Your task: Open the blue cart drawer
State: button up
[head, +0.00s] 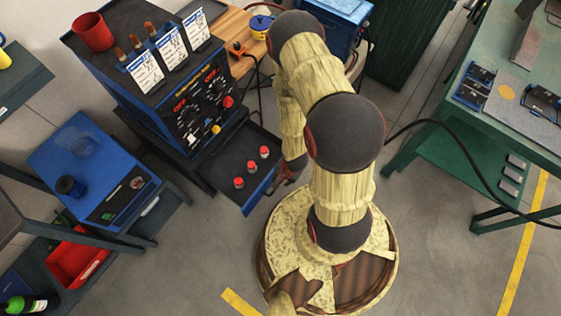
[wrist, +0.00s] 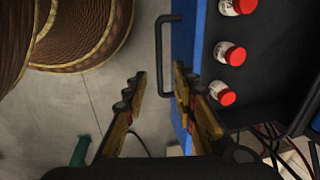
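The blue-fronted drawer (head: 262,187) is pulled out from beneath the blue welding machine in the head view, its dark inside showing. Three small bottles with red caps (head: 251,167) stand in it. In the wrist view the drawer's blue front (wrist: 198,50) runs up the picture, with a black bar handle (wrist: 159,55) on its outer side. My gripper (wrist: 158,85) is open, one finger on each side of the handle's lower part. I cannot tell whether a finger touches it. In the head view my gripper (head: 288,174) is at the drawer front, partly hidden by my arm.
The welding machine (head: 185,100) has a red cup (head: 92,32) and cards on top. A blue case (head: 95,170) and red bin (head: 78,258) are at left. A green table (head: 440,125) stands at right. Cables hang behind my arm; some floor between is clear.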

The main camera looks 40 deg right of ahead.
jog(key=r, duration=0.2)
jog(key=s+r, duration=0.1)
jog(key=r, duration=0.2)
jog(key=shift+d+r, duration=0.2)
jog(key=shift+r, duration=0.05)
dwell(0.4)
